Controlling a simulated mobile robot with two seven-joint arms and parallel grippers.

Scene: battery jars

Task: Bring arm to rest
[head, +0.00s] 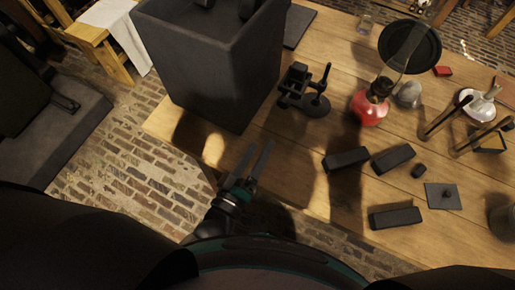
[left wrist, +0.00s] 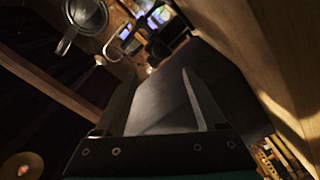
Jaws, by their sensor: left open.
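My left gripper (head: 258,160) is low in the head view, at the near edge of the wooden table (head: 310,180). Its two fingers are apart with nothing between them. In the left wrist view the open fingers (left wrist: 165,95) frame the dark wall of the large bin (left wrist: 215,75). In the head view that tall dark bin (head: 205,75) stands at the table's left end, just beyond the gripper, with a visible gap. My right gripper does not show in either view.
Several dark blocks (head: 393,158) lie on the table to the right. A red-based oil lamp (head: 370,106), a dark stand (head: 317,102) and a flat plate (head: 442,196) are also there. Brick floor (head: 130,180) lies left of the table, with a wooden stool (head: 95,35) beyond.

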